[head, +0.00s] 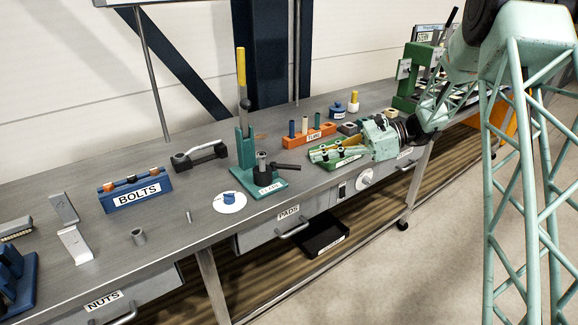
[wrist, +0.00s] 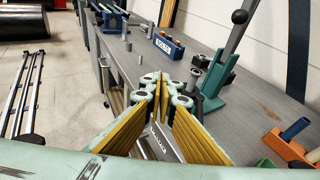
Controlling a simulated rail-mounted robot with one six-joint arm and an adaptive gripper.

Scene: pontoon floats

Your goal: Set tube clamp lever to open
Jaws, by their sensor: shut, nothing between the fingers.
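The teal tube clamp (head: 262,187) stands on the bench with a "CLAMP" label on its base. Its long lever (head: 241,68) with a yellow grip points almost straight up. A short black handle (head: 286,167) sticks out to the right, low on the clamp. In the wrist view the clamp (wrist: 216,80) stands beyond my fingers to the right, with a grey bar and a black ball above it. My gripper (head: 318,154), green with yellow finger pads, is right of the clamp, apart from it. It is shut and empty; its fingers (wrist: 161,88) also show in the wrist view.
An orange tube rack (head: 308,138) stands behind my gripper, and a green tray (head: 345,160) lies by my gripper. A blue bolts block (head: 136,192) and a white disc with a blue knob (head: 230,202) are left of the clamp.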

